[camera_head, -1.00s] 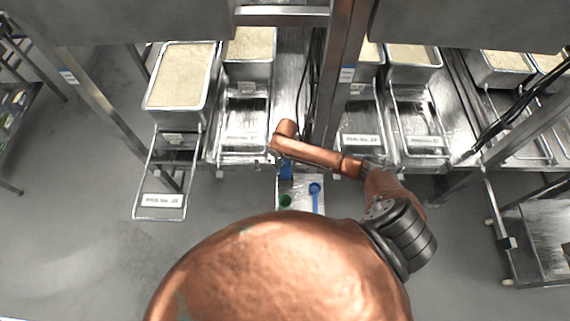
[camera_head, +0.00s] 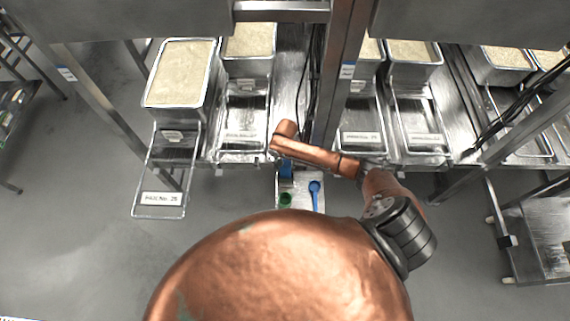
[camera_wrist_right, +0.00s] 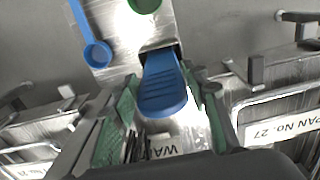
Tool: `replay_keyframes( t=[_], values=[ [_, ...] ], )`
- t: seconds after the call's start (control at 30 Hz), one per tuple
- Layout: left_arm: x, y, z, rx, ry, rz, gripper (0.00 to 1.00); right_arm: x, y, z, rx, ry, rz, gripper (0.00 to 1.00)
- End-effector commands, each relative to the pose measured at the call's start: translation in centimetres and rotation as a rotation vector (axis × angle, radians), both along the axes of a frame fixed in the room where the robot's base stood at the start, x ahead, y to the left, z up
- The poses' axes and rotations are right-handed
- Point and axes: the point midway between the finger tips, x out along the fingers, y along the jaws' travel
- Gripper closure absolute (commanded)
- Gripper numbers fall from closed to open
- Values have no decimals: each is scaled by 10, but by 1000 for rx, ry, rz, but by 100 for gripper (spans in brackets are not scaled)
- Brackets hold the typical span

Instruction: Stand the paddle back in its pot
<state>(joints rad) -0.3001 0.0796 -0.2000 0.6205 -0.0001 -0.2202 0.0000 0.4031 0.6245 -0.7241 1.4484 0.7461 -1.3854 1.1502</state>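The blue paddle (camera_wrist_right: 163,88) shows in the right wrist view with its broad ridged end toward the camera. Its far end meets a dark opening in a metal holder (camera_wrist_right: 150,47), which looks like the pot; how deep it sits is hidden. In the head view, a blue part of the paddle (camera_head: 287,170) shows just below my right forearm. My right gripper (camera_wrist_right: 170,105) has its green-padded fingers apart, one on each side of the paddle, with a visible gap at least on the right. In the head view my arm hides this gripper. My left gripper is not in view.
A small metal tray (camera_head: 305,203) carries a blue scoop (camera_head: 315,188) and a green round item (camera_head: 285,199). A steel post (camera_head: 335,90) rises close behind my forearm.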

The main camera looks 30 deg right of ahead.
Motion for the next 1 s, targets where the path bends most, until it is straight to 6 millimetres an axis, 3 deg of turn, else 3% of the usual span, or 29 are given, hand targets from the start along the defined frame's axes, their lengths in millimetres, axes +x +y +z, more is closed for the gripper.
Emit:
replay_keyframes(
  t=[0.23,0.57,0.77,1.0],
  values=[
    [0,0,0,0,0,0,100,0,0,0,0,0,0,40],
    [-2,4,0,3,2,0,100,0,0,4,0,-1,0,40],
    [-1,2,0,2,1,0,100,1,0,32,2,-3,1,40],
    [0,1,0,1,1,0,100,2,0,83,2,-3,1,40]
  ],
)
